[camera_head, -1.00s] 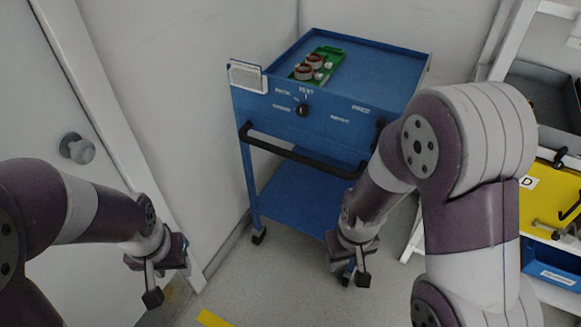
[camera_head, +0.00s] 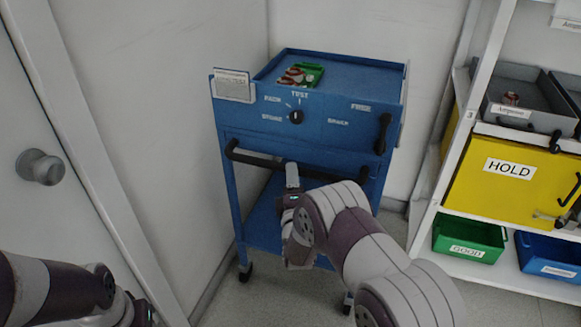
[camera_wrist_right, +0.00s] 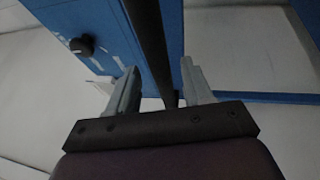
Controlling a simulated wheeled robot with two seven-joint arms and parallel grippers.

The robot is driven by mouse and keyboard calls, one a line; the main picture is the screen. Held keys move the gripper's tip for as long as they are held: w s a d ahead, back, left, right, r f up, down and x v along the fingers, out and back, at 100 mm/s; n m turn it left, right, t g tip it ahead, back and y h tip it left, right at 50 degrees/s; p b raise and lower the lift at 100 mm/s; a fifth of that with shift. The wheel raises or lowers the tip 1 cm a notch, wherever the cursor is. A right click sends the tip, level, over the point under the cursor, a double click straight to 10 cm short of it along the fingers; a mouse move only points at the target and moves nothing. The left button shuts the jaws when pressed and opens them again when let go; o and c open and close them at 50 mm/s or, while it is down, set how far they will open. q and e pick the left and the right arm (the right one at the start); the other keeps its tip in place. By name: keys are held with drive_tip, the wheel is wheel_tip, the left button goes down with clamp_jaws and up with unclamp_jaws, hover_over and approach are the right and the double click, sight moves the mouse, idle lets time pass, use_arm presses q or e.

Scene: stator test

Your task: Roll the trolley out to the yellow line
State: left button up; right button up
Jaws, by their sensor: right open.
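The blue trolley (camera_head: 335,137) stands upright on its castors in the wall corner. Its black handle bar (camera_head: 257,160) runs across the front below the panel. My right gripper (camera_head: 292,178) is at this bar, near its middle. In the right wrist view, the bar (camera_wrist_right: 150,45) runs between the two open fingers of the right gripper (camera_wrist_right: 158,88), with gaps visible beside it. My left gripper (camera_head: 140,312) is partly cut off at the bottom left, and its fingers do not show clearly. The yellow line is out of view now.
A green tray (camera_head: 312,72) with reddish parts lies on the trolley top. A dial (camera_head: 296,117) and a black lever (camera_head: 382,133) are on its front. A shelf rack with a yellow HOLD panel (camera_head: 485,190) stands right. A door with a knob (camera_head: 40,166) is left.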

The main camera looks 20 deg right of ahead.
drive_tip(key=x, duration=0.5)
drive_tip(key=shift+c, duration=0.4)
